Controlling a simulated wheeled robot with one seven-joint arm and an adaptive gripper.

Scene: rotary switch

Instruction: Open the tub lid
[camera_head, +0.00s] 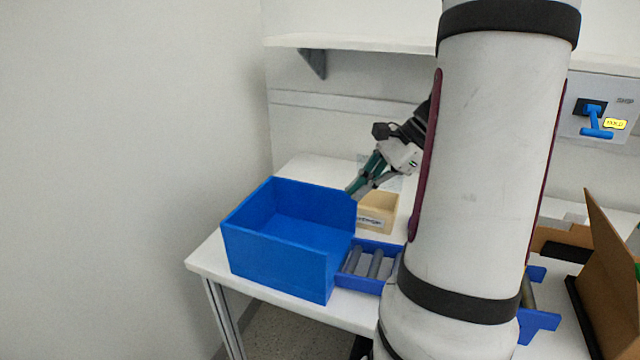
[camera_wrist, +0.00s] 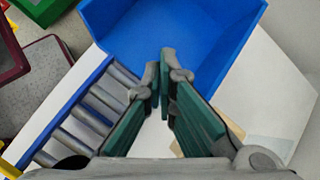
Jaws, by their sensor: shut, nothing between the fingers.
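The blue tub (camera_head: 275,255) stands on the left part of the white table. Its top is open to view and its inside looks empty; I see no lid lying over it. It also shows at the top of the wrist view (camera_wrist: 180,35). My gripper (camera_head: 352,192) is above the tub's far right corner, pointing down and left. In the wrist view my gripper's fingertips (camera_wrist: 161,75) are together with nothing between them, overlapping the tub's near edge in the picture. I cannot tell whether they touch the tub.
A roller conveyor (camera_head: 368,264) with blue sides adjoins the tub's right side. A small wooden box (camera_head: 377,212) stands behind it. A wall shelf (camera_head: 350,42) is above. A blue-handled switch (camera_head: 596,122) is on the right wall. An open cardboard box (camera_head: 610,290) is at right.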

